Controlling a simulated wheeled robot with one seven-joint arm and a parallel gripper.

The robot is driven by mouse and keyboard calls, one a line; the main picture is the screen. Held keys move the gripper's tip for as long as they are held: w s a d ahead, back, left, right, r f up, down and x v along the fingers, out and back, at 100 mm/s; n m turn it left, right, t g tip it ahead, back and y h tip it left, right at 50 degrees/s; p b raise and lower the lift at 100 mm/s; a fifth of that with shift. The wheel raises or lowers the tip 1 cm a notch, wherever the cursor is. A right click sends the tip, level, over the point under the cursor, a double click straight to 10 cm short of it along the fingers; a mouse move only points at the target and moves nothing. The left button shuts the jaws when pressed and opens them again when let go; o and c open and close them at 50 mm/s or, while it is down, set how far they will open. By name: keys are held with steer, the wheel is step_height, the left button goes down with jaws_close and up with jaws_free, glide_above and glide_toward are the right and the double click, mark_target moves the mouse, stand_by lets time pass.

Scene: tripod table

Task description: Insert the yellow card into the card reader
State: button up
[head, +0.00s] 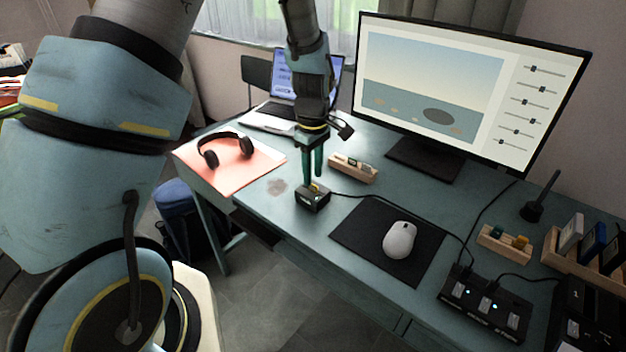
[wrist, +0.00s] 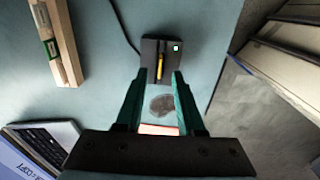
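The card reader (head: 313,201) is a small black box near the front edge of the desk. The yellow card (head: 316,188) stands in its slot, with only its top part showing. In the wrist view the reader (wrist: 151,55) has a lit green light, and the card (wrist: 160,67) shows as a thin yellow strip along the slot. My gripper (head: 313,178) points down just above the reader. In the wrist view its two green fingers (wrist: 160,76) are apart, with clear gaps between them and the card. How deep the card sits is hidden.
A wooden holder (head: 353,169) lies just behind the reader. A mouse (head: 399,240) on a black pad (head: 352,236) is to the right. Headphones (head: 226,149) and a laptop (head: 270,118) are to the left. A monitor (head: 440,90) stands behind. A cable runs from the reader.

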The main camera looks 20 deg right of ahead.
mark_target(313, 185)
step_height(313, 185, up, 8)
steer(key=b, duration=0.1)
stand_by(0.5)
steer(key=w+a+r+m, duration=0.2)
steer(key=a+r+m, duration=0.1)
steer(key=a, duration=1.2)
steer(key=s+a+m+t, duration=0.1)
steer(key=s+a+m, duration=0.3)
steer(key=a, duration=1.1)
steer(key=shift+s+r+t, duration=0.3)
steer(key=shift+s+r, duration=0.1)
steer(key=shift+s, duration=0.6)
steer(key=shift+a, duration=0.1)
steer(key=shift+c, duration=0.2)
